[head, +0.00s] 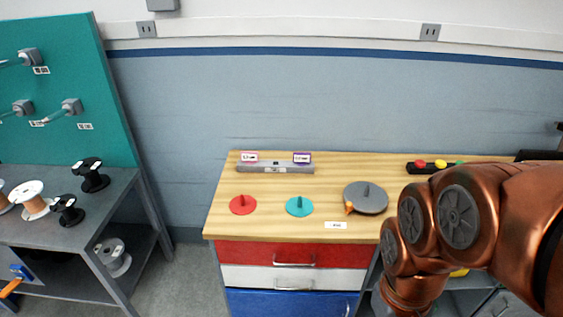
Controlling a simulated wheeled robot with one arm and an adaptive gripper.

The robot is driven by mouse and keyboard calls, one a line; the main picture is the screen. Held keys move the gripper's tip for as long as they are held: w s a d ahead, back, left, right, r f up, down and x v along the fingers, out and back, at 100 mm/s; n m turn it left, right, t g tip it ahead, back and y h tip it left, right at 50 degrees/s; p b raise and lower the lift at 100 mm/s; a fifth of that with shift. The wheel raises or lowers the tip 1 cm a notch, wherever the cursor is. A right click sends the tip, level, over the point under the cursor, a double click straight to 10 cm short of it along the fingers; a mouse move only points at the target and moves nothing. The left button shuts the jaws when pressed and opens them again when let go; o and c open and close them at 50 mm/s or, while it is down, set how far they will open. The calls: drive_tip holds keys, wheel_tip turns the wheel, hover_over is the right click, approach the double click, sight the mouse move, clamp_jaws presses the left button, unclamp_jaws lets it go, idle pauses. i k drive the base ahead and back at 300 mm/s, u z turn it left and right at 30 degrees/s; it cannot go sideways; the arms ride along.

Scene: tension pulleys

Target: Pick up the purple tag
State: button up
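The purple tag (302,158) is a small white label with a purple border. It stands upright at the right end of a grey holder bar (275,168) near the back of the wooden table. A similar tag with a pink-red border (249,157) stands at the left end of the same bar. My copper-coloured arm fills the right side of the head view. My gripper is not in view.
On the wooden table (325,188) sit a red disc (242,205), a teal disc (299,206) and a larger grey disc (370,199), each with a peg. A white label (336,225) lies at the front. A button box (434,167) stands at back right.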

sight(301, 158)
drive_tip(key=u, duration=0.6)
drive_tip(key=i, duration=1.1)
drive_tip(key=u, duration=0.05)
